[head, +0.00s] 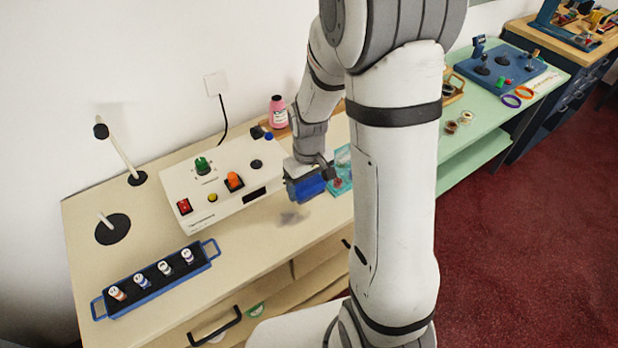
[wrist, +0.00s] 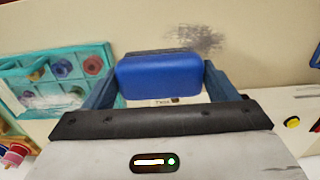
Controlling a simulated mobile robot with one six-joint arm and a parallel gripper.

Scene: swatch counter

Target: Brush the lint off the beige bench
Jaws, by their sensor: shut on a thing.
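The beige bench (head: 245,258) runs along the white wall in the head view, and its top (wrist: 265,60) fills the far part of the wrist view. A grey fuzzy patch of lint (head: 293,218) lies on the bench near its front edge; it also shows in the wrist view (wrist: 193,38), just beyond the held block. My gripper (head: 309,182) is shut on a blue rounded block (wrist: 160,75), likely the brush. The block is beside the lint patch; its underside is hidden, so I cannot tell whether it touches the bench.
A blue rack with several vials (head: 150,286) is at the left front. A pink bottle (head: 278,110) stands at the back. Bench top between rack and lint is clear.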

